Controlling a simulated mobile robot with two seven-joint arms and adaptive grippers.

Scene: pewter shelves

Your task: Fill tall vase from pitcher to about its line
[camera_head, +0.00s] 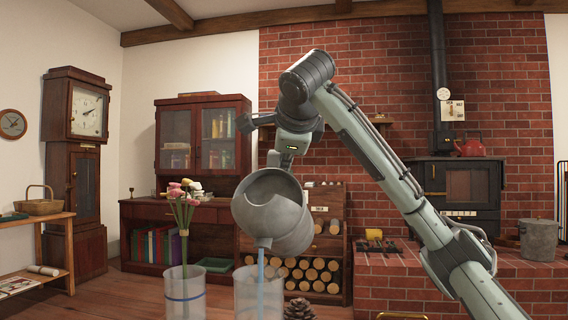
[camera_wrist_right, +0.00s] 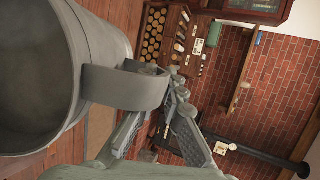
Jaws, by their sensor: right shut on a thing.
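A grey metal pitcher (camera_head: 300,226) is tipped with its mouth toward the camera and its lip down. A thin blue stream runs from it into the clear right-hand vase (camera_head: 244,293). Its bottom is cut off by the frame, and I cannot make out a line or water level. My right gripper (camera_head: 284,157) is above the pitcher, shut on it; in the right wrist view the fingers reach to the pitcher's handle (camera_wrist_right: 124,88). A second clear vase (camera_head: 172,293), left of the first, has a blue ring and flowers (camera_head: 184,203) rising from it. My left gripper is not in view.
A brick ledge (camera_head: 390,285) with a grey pot (camera_head: 538,238) is at the right, below a black stove (camera_head: 462,190). A pinecone (camera_head: 299,309) is just right of the right-hand vase. A log rack (camera_head: 330,240) and a cabinet stand behind.

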